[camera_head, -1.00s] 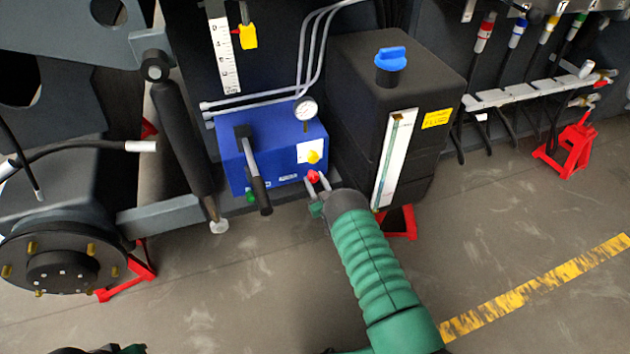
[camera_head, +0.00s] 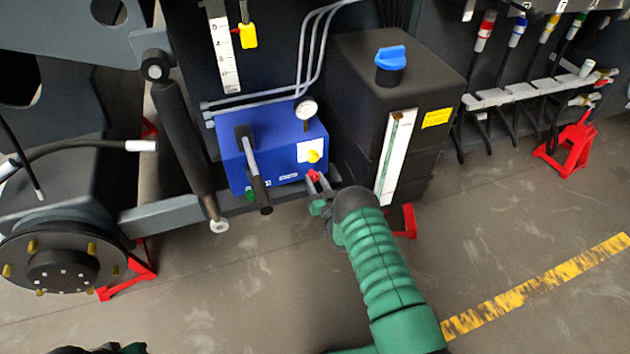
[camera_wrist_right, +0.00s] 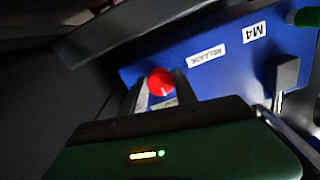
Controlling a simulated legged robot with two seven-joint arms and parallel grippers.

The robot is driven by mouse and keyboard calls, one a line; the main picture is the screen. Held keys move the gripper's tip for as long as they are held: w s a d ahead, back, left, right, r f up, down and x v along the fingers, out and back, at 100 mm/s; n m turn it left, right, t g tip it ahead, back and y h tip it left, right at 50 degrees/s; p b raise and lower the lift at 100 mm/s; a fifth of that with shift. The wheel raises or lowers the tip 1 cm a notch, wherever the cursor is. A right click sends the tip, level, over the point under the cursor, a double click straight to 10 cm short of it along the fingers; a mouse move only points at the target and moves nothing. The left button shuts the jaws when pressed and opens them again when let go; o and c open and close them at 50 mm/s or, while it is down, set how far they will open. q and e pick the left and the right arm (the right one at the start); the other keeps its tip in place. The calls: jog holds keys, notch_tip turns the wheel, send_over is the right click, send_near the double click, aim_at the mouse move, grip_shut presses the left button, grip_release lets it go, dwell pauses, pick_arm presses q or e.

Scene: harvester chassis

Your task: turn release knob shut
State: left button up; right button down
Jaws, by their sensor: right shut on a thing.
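The red release knob (camera_head: 313,176) sits low on the right side of the front of the blue pump box (camera_head: 232,165). In the right wrist view the red knob (camera_wrist_right: 161,82) lies between the two fingers, near a label reading RELEASE (camera_wrist_right: 206,56). My right gripper (camera_head: 318,181) reaches in from below right and is shut on the knob, hiding part of it in the head view. The gripper's fingers also show in the right wrist view (camera_wrist_right: 160,94). Of my left arm only a dark and green bit shows at the bottom left; its gripper cannot be made out.
A black pump handle (camera_head: 259,188) hangs in front of the box, left of the knob. A black tank (camera_head: 360,100) with a blue cap stands close on the right. Open floor lies in front.

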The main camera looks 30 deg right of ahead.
jog(key=c, duration=1.1)
grip_release()
jog(key=shift+s+f, duration=0.1)
jog(key=shift+f, duration=0.4)
jog(key=shift+o, duration=0.7)
jog(key=shift+r, duration=0.25)
jog(key=shift+s+r+p, duration=0.1)
jog(key=shift+s+p, duration=0.2)
jog(key=shift+s, duration=0.05)
jog(key=p+v, duration=0.4)
jog(key=v, duration=1.2)
jog(key=shift+p, duration=0.3)
